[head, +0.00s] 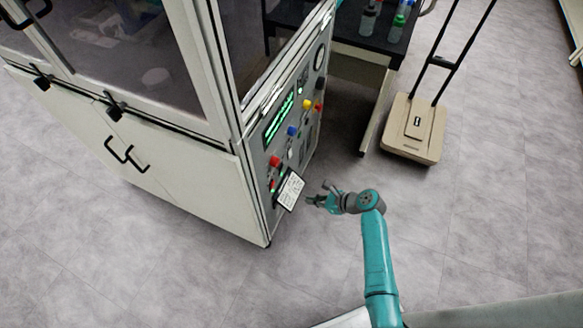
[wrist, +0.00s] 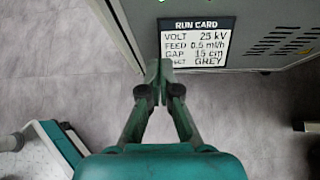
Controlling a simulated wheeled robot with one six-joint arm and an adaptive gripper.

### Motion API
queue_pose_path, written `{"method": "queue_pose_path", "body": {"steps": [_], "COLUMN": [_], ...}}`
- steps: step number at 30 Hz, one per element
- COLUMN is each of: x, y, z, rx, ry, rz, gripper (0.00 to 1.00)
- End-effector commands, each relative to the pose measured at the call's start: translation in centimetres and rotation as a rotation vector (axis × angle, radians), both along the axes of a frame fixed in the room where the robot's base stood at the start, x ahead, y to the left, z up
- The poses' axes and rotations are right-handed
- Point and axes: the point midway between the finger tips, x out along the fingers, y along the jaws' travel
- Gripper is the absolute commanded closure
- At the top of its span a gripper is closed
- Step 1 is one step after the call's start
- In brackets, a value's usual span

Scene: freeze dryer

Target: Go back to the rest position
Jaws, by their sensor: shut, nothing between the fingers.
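My gripper (head: 312,199) is at the end of my teal arm, in front of the machine's control side, just right of a white run card (head: 290,190) in the head view. In the wrist view my gripper (wrist: 159,72) has its fingertips together with nothing between them. The run card (wrist: 197,42) lies beyond the tips there and reads VOLT 25 kV, FEED 0.5 ml/h, GAP 15 cm; the last line is partly hidden by a fingertip and ends in GREY. I cannot tell whether the fingertips touch the card.
The white cabinet machine (head: 190,185) fills the left, with a control panel (head: 285,135) of coloured buttons and a green display. A dark table (head: 350,40) with bottles and a beige platform cart (head: 414,128) stand behind. The grey floor (head: 490,220) at right is clear.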

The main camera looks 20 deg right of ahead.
Motion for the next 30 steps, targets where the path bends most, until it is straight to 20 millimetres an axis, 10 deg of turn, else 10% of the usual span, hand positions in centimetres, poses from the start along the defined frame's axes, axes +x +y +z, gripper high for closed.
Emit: {"method": "queue_pose_path", "body": {"steps": [11, 21, 30], "x": [-1.6, -11.5, -20.7], "y": [0.7, 3.2, 3.5], "z": [-0.9, -3.4, -0.3], "rx": [-0.06, -0.524, -0.99], "ry": [-0.025, -0.225, -0.417], "rz": [0.014, 0.169, 0.386], "gripper": [1.0, 1.0, 1.0]}}
